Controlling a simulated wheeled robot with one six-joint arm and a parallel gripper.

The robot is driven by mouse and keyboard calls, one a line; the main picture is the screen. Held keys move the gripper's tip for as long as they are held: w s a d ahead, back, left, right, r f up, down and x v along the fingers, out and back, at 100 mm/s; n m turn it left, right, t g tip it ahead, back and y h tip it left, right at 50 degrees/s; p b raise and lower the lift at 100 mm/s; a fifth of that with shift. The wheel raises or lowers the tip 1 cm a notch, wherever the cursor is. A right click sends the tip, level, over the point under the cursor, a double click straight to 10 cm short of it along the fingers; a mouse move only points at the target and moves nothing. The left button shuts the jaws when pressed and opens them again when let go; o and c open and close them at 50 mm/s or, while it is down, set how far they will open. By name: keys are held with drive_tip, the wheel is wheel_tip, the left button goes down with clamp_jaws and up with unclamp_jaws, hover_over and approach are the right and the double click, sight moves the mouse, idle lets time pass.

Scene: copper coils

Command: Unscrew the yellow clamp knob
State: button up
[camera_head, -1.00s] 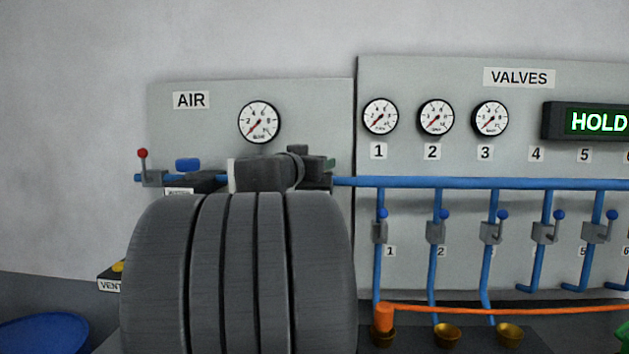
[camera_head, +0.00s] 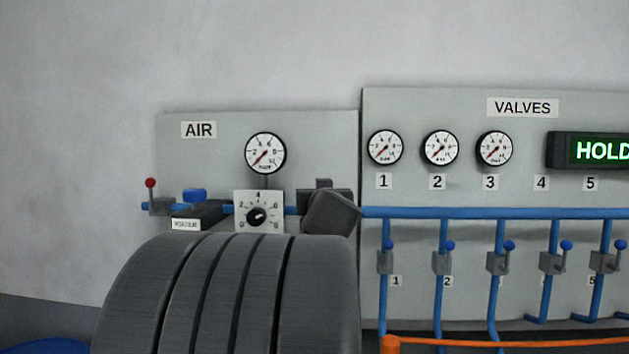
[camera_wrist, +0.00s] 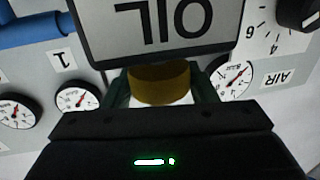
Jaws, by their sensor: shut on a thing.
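In the wrist view a dull yellow cylindrical knob (camera_wrist: 160,82) sits between the two dark green fingers of my gripper (camera_wrist: 160,90). My gripper is shut on it. A white patch shows just beneath the knob. A dark-framed plate marked OIL (camera_wrist: 165,25), upside down in this view, lies directly beyond the knob. I cannot tell whether the knob is attached to it. The knob does not show in the head view, where my dark arm covers the lower left.
The AIR panel (camera_head: 215,128) has a gauge (camera_head: 265,152), a white dial (camera_head: 258,214) and a red-tipped lever (camera_head: 151,196). The VALVES panel (camera_head: 440,100) carries several gauges and blue-handled valves under a blue pipe (camera_head: 490,213). An orange bar (camera_head: 470,343) crosses the bottom right.

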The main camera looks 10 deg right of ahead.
drive_tip(key=shift+d+r+n+g+y+p, duration=0.1)
drive_tip(key=shift+n+y+p, duration=0.65)
drive_tip(key=shift+p, duration=1.25)
drive_tip(key=shift+a+r+n+g+y+p, duration=0.1)
drive_tip(key=shift+n+y+p, duration=0.3)
drive_tip(key=shift+y+p, duration=1.15)
drive_tip(key=shift+d+r+n+g+y+p, duration=0.1)
drive_tip(key=shift+n+y+p, duration=0.4)
drive_tip(key=shift+p, duration=1.95)
drive_tip(key=n+g+y+p, duration=0.1)
drive_tip(key=n+y+p, duration=0.1)
drive_tip(key=p, duration=0.2)
drive_tip(key=shift+y, duration=0.4)
drive_tip(key=n+g+y+p, duration=0.2)
drive_tip(key=y+p, duration=0.1)
drive_tip(key=p, duration=0.1)
drive_tip(key=shift+n, duration=0.35)
drive_tip(key=n+g+y+p, duration=0.3)
drive_tip(key=y, duration=0.1)
drive_tip(key=shift+g, duration=0.4)
drive_tip(key=shift+f+n+g+y+p, duration=0.15)
drive_tip(key=shift+n+g+y+p, duration=0.85)
drive_tip(key=shift+n+g, duration=0.75)
drive_tip(key=shift+g, duration=0.35)
drive_tip(key=o, duration=1)
drive_tip(key=shift+c, duration=0.2)
drive_tip(key=shift+f, duration=0.1)
